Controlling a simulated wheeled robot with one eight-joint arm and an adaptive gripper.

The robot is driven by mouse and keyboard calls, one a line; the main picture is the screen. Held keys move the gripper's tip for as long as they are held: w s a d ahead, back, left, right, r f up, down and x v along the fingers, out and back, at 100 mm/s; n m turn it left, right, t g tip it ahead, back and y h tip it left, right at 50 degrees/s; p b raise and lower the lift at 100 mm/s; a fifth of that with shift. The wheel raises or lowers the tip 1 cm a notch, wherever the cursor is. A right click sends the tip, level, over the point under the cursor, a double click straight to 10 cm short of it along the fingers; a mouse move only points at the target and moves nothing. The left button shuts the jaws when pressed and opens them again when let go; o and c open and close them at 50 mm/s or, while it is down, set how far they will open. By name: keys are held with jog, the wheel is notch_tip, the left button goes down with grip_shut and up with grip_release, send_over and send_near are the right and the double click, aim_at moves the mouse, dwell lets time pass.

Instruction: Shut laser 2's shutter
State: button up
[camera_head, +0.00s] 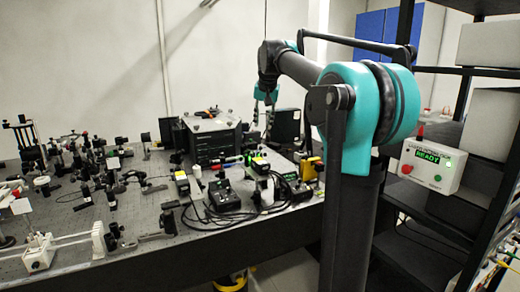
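My arm reaches over the back right of the optical bench (225,240). My gripper (265,118) is small and far off, hanging in front of a dark box; its fingers are too small to tell open from shut. A yellow-and-black unit (309,168) stands at the right, beside my arm. I cannot read which of these is laser 2. No shutter can be made out clearly.
A large dark box (212,140) stands at the back. Black cables loop around a dark control box (223,196). Many optical mounts (90,170) crowd the bench's left. A panel reading READY (430,165) is on the right rack. The bench's front middle is mostly clear.

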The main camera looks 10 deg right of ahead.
aim_at(261, 148)
jog(key=x, duration=1.4)
jog(key=shift+f, duration=0.15)
grip_shut()
